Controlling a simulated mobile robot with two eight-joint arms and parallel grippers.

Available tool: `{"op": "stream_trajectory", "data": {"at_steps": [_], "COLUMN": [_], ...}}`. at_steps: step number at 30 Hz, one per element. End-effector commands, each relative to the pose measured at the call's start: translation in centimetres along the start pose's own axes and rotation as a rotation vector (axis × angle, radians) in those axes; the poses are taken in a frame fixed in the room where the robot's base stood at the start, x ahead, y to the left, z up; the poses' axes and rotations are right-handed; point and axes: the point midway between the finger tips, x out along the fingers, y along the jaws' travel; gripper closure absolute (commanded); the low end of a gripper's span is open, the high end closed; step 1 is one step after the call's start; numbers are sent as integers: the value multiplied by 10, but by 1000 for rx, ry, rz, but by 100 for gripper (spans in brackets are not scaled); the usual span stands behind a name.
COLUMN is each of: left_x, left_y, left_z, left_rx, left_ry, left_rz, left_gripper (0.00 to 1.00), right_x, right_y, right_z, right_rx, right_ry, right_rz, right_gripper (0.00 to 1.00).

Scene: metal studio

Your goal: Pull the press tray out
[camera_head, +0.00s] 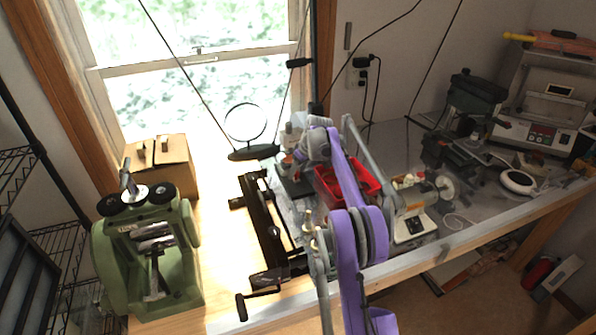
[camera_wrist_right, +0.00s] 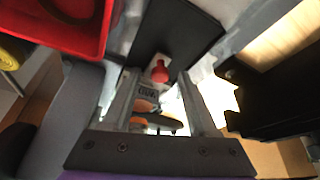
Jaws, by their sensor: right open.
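My right gripper (camera_head: 294,158) is at the end of the purple arm, near the back of the bench, left of the red bin. In the right wrist view its two fingers (camera_wrist_right: 160,100) are apart. Between and beyond them is a small device with a red knob (camera_wrist_right: 159,72) and a label; no grip on it shows. A flat dark plate (camera_wrist_right: 180,38) lies behind the knob. I cannot tell for sure which part is the press tray; the arm hides much of this spot in the head view. My left gripper is not in view.
A red bin (camera_head: 349,184) stands right of the gripper, close in the wrist view (camera_wrist_right: 60,28). A dark metal frame with a crank (camera_head: 262,228) is to the left.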

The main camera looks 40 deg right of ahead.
Motion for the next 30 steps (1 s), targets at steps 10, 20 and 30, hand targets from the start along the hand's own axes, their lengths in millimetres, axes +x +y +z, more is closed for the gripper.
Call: {"op": "stream_trajectory", "data": {"at_steps": [10, 20, 30], "left_x": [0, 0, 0], "left_y": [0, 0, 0], "left_z": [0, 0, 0], "left_rx": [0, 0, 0], "left_ry": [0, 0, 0], "left_rz": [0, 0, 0], "left_gripper": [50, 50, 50], "right_x": [0, 0, 0], "right_y": [0, 0, 0], "right_z": [0, 0, 0], "right_rx": [0, 0, 0], "right_ry": [0, 0, 0], "right_rz": [0, 0, 0], "right_gripper": [62, 100, 100]}}
